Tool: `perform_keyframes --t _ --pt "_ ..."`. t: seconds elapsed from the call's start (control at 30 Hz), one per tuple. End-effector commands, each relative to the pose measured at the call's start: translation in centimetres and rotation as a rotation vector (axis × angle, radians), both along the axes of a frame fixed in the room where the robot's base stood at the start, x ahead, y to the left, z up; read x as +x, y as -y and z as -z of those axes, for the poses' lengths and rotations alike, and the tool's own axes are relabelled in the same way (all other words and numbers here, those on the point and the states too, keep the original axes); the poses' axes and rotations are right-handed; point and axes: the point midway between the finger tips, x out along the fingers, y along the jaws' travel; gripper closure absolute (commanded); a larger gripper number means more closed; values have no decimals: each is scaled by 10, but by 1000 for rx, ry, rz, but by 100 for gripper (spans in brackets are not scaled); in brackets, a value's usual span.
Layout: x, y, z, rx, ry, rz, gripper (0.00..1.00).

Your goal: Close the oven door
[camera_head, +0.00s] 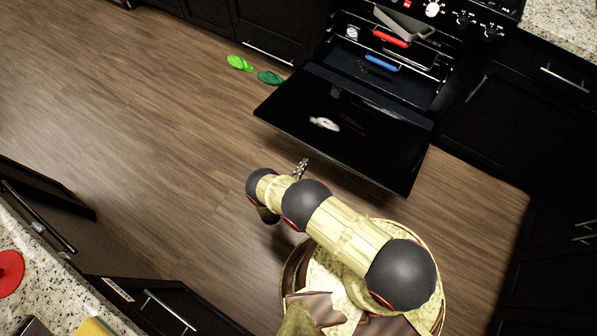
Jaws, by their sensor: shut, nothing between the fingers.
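The black oven (394,75) stands at the top right with its cavity exposed. Its door (290,105) is swung down and lies open, roughly flat, toward me. A small whitish patch (325,124) shows on the door; I cannot tell if it is an object or a reflection. My gripper (302,166) is shut and empty, small in view, just in front of the door's near edge. I cannot tell whether it touches the door. My own arm runs from the lower right toward the door and hides part of the gripper.
Inside the oven are racks with a blue item (381,63) and a red item (391,39). Green flip-flops (240,63) lie on the wooden floor left of the door. Dark cabinets flank the oven. A granite counter (60,285) fills the lower left. The floor at left is clear.

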Motion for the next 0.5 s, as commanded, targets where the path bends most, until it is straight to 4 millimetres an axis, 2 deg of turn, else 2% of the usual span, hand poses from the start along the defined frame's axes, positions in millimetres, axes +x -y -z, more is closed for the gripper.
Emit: perform_keyframes --t 0.17,0.3,0.5 --pt "27 20 -2 0 0 4 100" --pt "29 19 -22 0 1 0 100" --pt "31 22 -35 0 0 0 100"
